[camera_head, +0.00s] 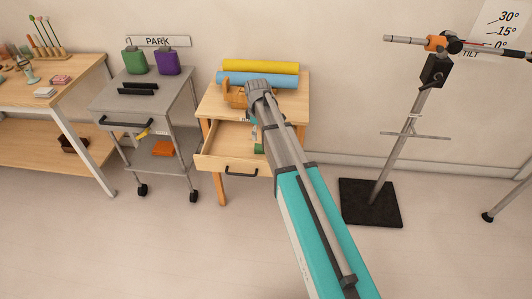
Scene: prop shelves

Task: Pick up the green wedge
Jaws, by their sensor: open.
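A small green piece (259,148), perhaps the green wedge, shows in the open drawer (225,161) of the wooden table. It is partly hidden by my arm, and its full shape cannot be told. My gripper (254,122) is at the far end of my arm, over the table's front and the drawer. It is open, its fingers are small and mostly hidden, and nothing is seen held in it. A larger green block-like object (134,62) with a handle-like top stands on the grey cart, far left of my gripper.
Blue (255,80) and yellow (261,67) rolls and an orange-brown object (235,95) lie on the wooden table (292,106). A purple object (167,63) stands on the grey cart (170,88). A stand with a black base (370,202) is at right. The front floor is clear.

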